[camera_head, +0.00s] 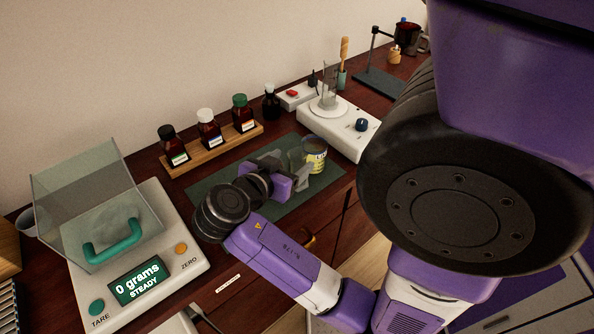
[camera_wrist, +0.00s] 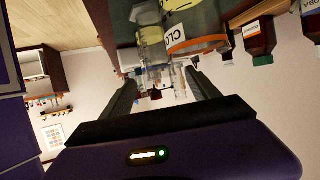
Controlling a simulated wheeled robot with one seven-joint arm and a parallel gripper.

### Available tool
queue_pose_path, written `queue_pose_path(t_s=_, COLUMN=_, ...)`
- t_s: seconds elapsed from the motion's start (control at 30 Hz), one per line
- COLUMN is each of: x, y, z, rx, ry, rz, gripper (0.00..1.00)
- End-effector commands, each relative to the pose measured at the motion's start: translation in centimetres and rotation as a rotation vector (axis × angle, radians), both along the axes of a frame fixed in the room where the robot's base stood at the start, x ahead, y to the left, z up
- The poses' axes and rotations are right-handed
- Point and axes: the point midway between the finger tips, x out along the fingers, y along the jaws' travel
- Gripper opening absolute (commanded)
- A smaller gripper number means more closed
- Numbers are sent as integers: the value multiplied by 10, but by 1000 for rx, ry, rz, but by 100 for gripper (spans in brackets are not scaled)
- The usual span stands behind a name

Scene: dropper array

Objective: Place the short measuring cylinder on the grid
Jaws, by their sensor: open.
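My gripper (camera_head: 296,172) is low over the dark green mat (camera_head: 212,190), its open fingers pointing at a clear jar with a yellow label (camera_head: 315,160). The wrist view is upside down. There the open gripper (camera_wrist: 163,82) has clear glassware (camera_wrist: 152,45) beyond and between its fingertips, beside the labelled jar (camera_wrist: 200,30). I cannot tell which clear piece is the short measuring cylinder, nor whether a finger touches it. In the head view my gripper and the jar hide this spot. No grid lines can be made out on the mat.
A balance with a clear lid (camera_head: 150,205) stands at the left and reads 0 grams. A wooden rack (camera_head: 230,148) of dark bottles stands behind the mat. A white stirrer (camera_head: 345,130) bearing clear glassware (camera_head: 329,90) is behind the jar. The mat's left part is clear.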

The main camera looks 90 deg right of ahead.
Motion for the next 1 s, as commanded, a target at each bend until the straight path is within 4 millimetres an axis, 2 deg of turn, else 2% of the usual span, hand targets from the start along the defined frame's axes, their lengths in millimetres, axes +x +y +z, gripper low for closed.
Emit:
queue_pose_path(t_s=0.2, x=-10, y=-23, z=-8, rx=0, ry=0, rz=-1, gripper=70)
queue_pose_path(t_s=0.5, x=-12, y=-26, z=-11, rx=0, ry=0, rz=0, gripper=70)
queue_pose_path(t_s=0.87, x=-12, y=-26, z=-11, rx=0, ry=0, rz=0, gripper=0)
queue_pose_path(t_s=1.0, x=-12, y=-26, z=-11, rx=0, ry=-1, rz=0, gripper=0)
